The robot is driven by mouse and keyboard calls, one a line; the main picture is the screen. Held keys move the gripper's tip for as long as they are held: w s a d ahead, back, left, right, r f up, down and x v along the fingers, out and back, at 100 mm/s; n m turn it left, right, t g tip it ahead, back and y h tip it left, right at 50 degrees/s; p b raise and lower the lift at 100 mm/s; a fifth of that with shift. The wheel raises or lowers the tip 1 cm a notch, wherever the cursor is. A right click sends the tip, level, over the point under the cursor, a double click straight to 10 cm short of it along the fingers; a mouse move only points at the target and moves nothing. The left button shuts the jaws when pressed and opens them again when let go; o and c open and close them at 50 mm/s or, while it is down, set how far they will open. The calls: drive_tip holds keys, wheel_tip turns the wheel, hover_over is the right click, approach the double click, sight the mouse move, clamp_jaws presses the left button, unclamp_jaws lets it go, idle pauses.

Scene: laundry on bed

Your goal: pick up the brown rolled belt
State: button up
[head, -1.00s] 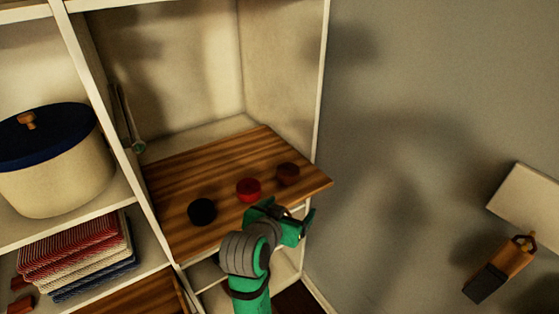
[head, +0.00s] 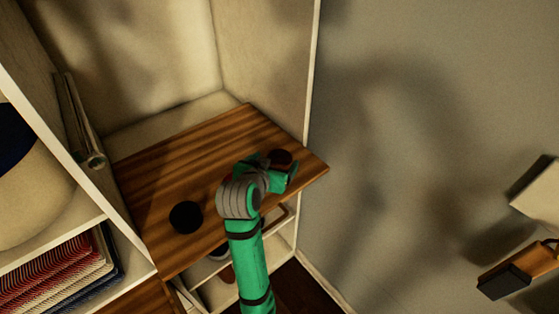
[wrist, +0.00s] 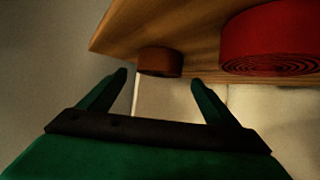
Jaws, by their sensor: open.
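The brown rolled belt (head: 279,158) lies on the wooden shelf board near its right end, partly behind my gripper in the head view. In the wrist view the brown rolled belt (wrist: 160,62) is ahead of and between the two fingers, apart from them. My gripper (wrist: 158,82) is open and empty; in the head view my gripper (head: 278,176) is at the front edge of the board, close to the belt. A red rolled belt (wrist: 272,38) sits to the right in the wrist view and is almost wholly hidden behind my arm in the head view.
A black rolled belt (head: 186,217) lies on the wooden board (head: 160,175), left of my arm. A white upright divider (head: 75,165) bounds the left, with folded striped cloths (head: 55,270) beyond it. A grey wall (head: 420,120) is at the right.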

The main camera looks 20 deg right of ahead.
sight(279, 159)
drive_tip(key=shift+w+d+f, duration=0.15)
drive_tip(key=shift+w+f, duration=0.25)
drive_tip(key=shift+w, duration=0.05)
drive_tip(key=x, duration=0.4)
drive_tip(key=shift+s+d, duration=0.3)
drive_tip(key=shift+a, duration=0.1)
drive_tip(key=shift+c, duration=0.2)
drive_tip(key=c, duration=1.2)
drive_tip(key=shift+w+a, duration=0.1)
drive_tip(key=shift+r, duration=0.1)
